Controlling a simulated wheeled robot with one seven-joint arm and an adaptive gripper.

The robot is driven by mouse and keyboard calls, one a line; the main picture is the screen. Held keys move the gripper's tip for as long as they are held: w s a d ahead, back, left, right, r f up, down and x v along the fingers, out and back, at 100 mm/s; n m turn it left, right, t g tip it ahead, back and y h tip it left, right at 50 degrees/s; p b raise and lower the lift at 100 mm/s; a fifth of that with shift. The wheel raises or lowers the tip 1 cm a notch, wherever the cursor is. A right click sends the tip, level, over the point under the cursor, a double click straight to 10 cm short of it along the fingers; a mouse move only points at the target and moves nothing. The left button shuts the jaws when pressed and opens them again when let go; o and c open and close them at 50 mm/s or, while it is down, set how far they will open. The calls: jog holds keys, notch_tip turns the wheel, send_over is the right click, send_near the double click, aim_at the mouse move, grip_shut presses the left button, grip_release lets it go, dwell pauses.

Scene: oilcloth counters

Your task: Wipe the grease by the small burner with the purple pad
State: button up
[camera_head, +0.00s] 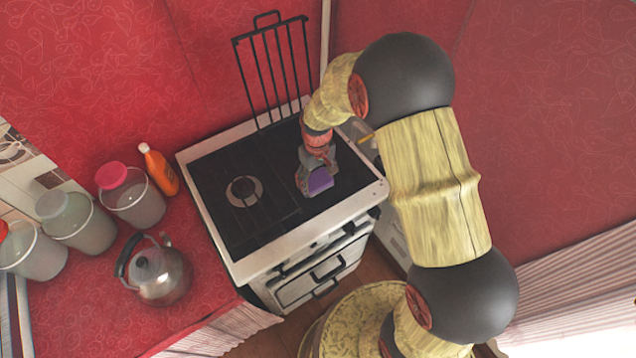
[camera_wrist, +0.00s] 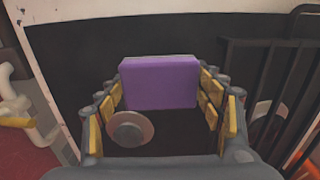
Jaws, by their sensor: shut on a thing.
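The purple pad (camera_head: 320,181) is held in my gripper (camera_head: 313,172), over the right half of the black stove top (camera_head: 265,211). In the wrist view the pad (camera_wrist: 160,84) sits between the two fingers of my gripper (camera_wrist: 161,92), which are shut on it. I cannot tell whether the pad touches the surface. A small round burner (camera_wrist: 131,128) lies on the bare cooktop nearer the wrist camera, just left of the pad's lower edge. My gripper hides that area in the head view. I cannot make out any grease on the dark surface; the pad and gripper cover part of it.
A black grate covers the left burner (camera_head: 244,190). Another grate (camera_head: 272,63) stands upright at the stove's back. On the red counter left are an orange bottle (camera_head: 159,170), a kettle (camera_head: 158,274) and several lidded jars. The cooktop's front right is clear.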

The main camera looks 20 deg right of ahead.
aim_at(316, 179)
jog(key=shift+w+a+r+p, duration=0.15)
jog(key=shift+r+p, duration=0.35)
jog(key=shift+r, duration=0.45)
jog(key=shift+r+p, duration=1)
jog(key=shift+r, duration=0.65)
